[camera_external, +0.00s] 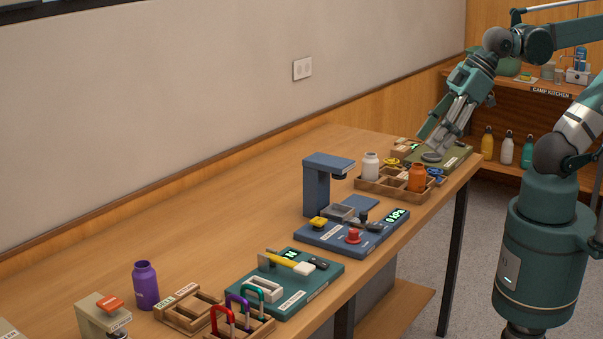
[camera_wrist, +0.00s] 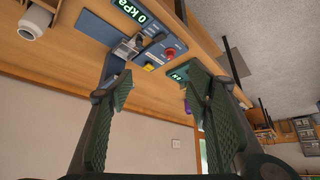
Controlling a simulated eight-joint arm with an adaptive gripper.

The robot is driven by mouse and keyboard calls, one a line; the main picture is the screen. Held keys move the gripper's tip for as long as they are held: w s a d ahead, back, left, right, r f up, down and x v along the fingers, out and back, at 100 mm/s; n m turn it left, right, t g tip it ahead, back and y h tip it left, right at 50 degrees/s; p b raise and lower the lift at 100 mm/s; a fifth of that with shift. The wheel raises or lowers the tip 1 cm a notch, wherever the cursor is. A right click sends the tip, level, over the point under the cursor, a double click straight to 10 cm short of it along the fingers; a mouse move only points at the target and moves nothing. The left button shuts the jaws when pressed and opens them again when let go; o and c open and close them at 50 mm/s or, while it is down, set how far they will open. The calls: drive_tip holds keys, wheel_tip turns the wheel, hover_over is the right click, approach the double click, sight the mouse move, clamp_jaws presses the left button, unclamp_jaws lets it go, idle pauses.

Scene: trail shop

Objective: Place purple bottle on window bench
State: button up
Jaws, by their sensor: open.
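The purple bottle (camera_external: 146,285) stands upright on the long wooden table, at the near left in the external view. In the wrist view only a small purple patch (camera_wrist: 187,107), probably this bottle, shows beside the right finger. My gripper (camera_external: 434,146) is at the table's far right end, far from the bottle. In the wrist view my gripper (camera_wrist: 160,92) has its fingers wide apart with nothing between them. No surface is readably marked as the window bench; the wooden table (camera_external: 235,195) runs along the wall, with part of a window at upper left.
A blue pump station (camera_external: 328,185), a green board with a hammer (camera_external: 285,283), and a tray of coloured carabiners (camera_external: 238,318) line the table's front. A divided tray holds white (camera_external: 370,166) and orange (camera_external: 416,178) bottles. The table's back strip is clear. A camp kitchen shelf (camera_external: 550,91) stands right.

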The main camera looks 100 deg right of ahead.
drive_tip(key=w+a+r+t, duration=0.15)
drive_tip(key=w+r, duration=0.55)
drive_tip(key=w, duration=0.7)
drive_tip(key=w+a+r+n+t+y+b, duration=0.1)
drive_tip(key=w+a, duration=0.3)
drive_tip(key=w, duration=0.8)
drive_tip(key=w+a+t, duration=0.1)
drive_tip(key=w+a, duration=0.2)
drive_tip(key=w, duration=0.9)
drive_tip(key=w+a+r+n+t+y+b, duration=0.15)
drive_tip(key=w+a, duration=0.25)
drive_tip(key=w, duration=0.8)
drive_tip(key=w+a+f+t, duration=0.1)
drive_tip(key=w+a+f, duration=0.3)
drive_tip(key=w, duration=0.3)
drive_tip(key=w+a+f+t, duration=0.1)
drive_tip(key=w+a+f, duration=0.25)
drive_tip(key=w, duration=0.45)
approach(146, 285)
drive_tip(key=w+d, duration=0.2)
drive_tip(key=shift+w+d+f, duration=0.1)
drive_tip(key=shift+w+f, duration=0.05)
drive_tip(key=shift+w, duration=0.2)
drive_tip(key=shift+x, duration=1.1)
